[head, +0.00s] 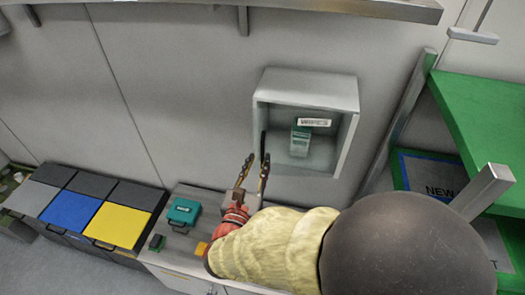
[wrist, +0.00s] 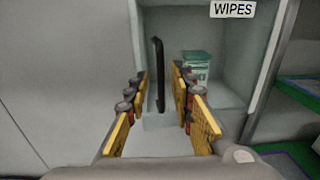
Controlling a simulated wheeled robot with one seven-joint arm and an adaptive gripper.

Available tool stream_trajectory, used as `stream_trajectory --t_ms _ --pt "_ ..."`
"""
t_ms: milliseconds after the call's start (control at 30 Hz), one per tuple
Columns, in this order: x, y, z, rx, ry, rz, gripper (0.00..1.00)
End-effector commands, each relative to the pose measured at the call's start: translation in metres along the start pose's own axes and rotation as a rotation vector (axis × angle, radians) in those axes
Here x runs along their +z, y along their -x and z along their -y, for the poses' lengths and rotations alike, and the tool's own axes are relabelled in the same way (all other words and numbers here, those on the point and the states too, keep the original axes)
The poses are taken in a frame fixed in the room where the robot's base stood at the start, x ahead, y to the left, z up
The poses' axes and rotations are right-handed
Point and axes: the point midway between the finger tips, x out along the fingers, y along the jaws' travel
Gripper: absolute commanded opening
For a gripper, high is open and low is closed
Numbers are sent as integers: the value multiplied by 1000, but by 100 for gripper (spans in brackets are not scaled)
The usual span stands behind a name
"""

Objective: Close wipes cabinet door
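The grey wipes cabinet (head: 266,95) is mounted on the wall. A green and white wipes box (head: 300,140) stands inside and shows through the front. A WIPES label (head: 314,122) is at the front, also in the wrist view (wrist: 232,9). No opaque door panel covers the opening; I cannot tell how far the door stands open. A black upright handle (wrist: 158,75) is near the cabinet's left side. My gripper (head: 258,160) is open at the cabinet's lower left. In the wrist view its fingers appear on either side of the handle, with gaps; contact is not visible.
A counter (head: 184,240) below holds a teal case (head: 183,212) and small items. Blue (head: 70,211) and yellow (head: 117,225) lidded bins stand at left. A green shelf unit (head: 485,110) is close on the right. A shelf (head: 330,8) runs above. Wall left of the cabinet is clear.

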Motion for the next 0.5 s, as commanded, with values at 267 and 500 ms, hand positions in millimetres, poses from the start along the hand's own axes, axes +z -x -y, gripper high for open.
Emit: stream_trajectory --t_ms 267,500 --pt "0 -39 1 -3 -1 -2 24" --pt "0 -52 0 -1 -1 -1 24"
